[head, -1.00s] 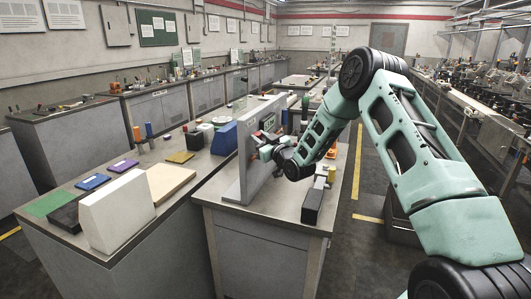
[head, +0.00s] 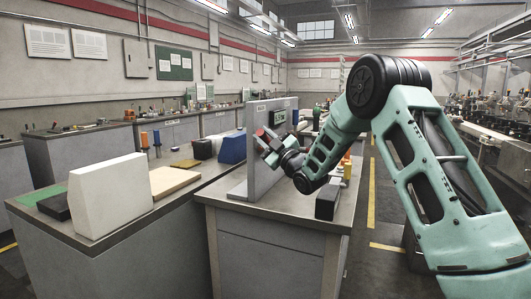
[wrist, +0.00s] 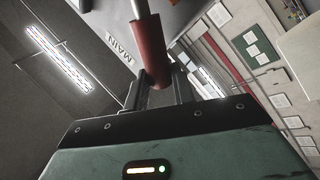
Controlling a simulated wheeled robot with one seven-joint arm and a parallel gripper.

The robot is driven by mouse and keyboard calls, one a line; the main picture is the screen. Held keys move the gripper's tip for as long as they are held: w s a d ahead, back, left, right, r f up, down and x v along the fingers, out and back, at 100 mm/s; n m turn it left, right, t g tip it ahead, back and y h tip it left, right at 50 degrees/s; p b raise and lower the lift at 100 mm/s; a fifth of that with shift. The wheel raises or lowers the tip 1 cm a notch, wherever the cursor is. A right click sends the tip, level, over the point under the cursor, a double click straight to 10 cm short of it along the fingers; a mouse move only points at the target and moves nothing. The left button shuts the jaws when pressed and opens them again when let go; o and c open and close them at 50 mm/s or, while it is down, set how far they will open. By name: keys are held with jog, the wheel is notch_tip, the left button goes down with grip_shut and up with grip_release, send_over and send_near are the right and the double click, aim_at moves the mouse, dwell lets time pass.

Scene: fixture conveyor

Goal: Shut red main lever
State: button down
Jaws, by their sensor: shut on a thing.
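The red main lever (wrist: 150,45) shows in the wrist view as a red cylindrical grip on a grey metal rod, beside the word MAIN on a grey panel face. My gripper (wrist: 158,80) has its two dark fingers on either side of the grip's end and is shut on it. In the head view my gripper (head: 267,140) is at the face of the upright grey panel (head: 257,165), with a bit of red showing at its tip. The fingers hide part of the grip, and the lever's pivot is out of the wrist view.
The panel stands on a grey workbench (head: 265,205). A dark box (head: 327,202) lies at the bench's right. A white block (head: 110,195) and a blue block (head: 232,147) stand on the left bench.

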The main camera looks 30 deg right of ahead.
jog(key=f+n+y+b, duration=0.1)
jog(key=n+b, duration=0.1)
jog(key=b, duration=0.1)
jog(key=f+n+y+b, duration=0.1)
jog(key=b, duration=0.2)
jog(key=a+f+n+y+b, duration=0.1)
jog(key=n+b, duration=0.1)
jog(key=b, duration=0.1)
jog(key=shift+s+f+n+y, duration=0.1)
jog(key=shift+s+n+y, duration=0.2)
jog(key=shift+s+y, duration=0.1)
jog(key=shift+n, duration=0.3)
jog(key=c, duration=1.2)
grip_release()
jog(key=shift+o, duration=0.2)
jog(key=b+v, duration=0.1)
jog(key=v, duration=0.6)
jog(key=shift+s+d, duration=0.2)
jog(key=shift+s, duration=0.05)
jog(key=shift+a+g, duration=0.1)
jog(key=shift+g, duration=0.2)
